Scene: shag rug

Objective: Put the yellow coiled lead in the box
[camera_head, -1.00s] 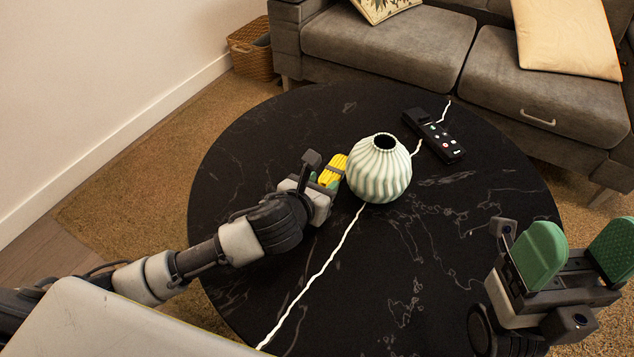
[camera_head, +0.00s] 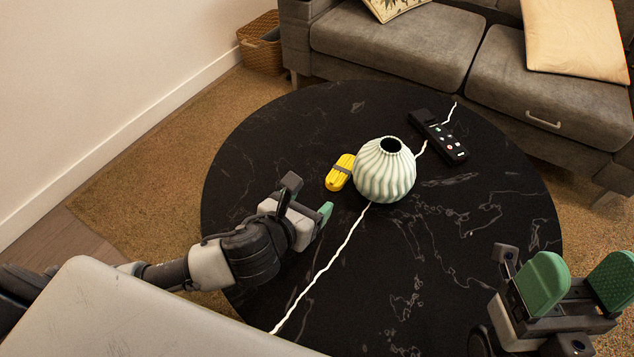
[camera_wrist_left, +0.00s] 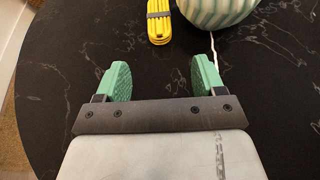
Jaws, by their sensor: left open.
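The yellow coiled lead (camera_head: 340,173), with a grey band around its middle, lies on the black round table just left of the vase. It also shows at the top of the left wrist view (camera_wrist_left: 159,22). My left gripper (camera_head: 318,217) is open and empty, with green pads, a short way in front of the lead. Its two pads (camera_wrist_left: 160,80) stand apart in the left wrist view, with the lead beyond them. My right gripper (camera_head: 583,285) is open and empty at the lower right. The box is not clearly seen; a woven basket (camera_head: 261,45) stands on the floor at the back left.
A pale ribbed vase (camera_head: 385,172) stands close beside the lead. A black handset (camera_head: 438,137) lies behind it on the black marbled table (camera_head: 460,215). A grey sofa (camera_head: 400,45) is beyond the table. The table's right and front areas are clear.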

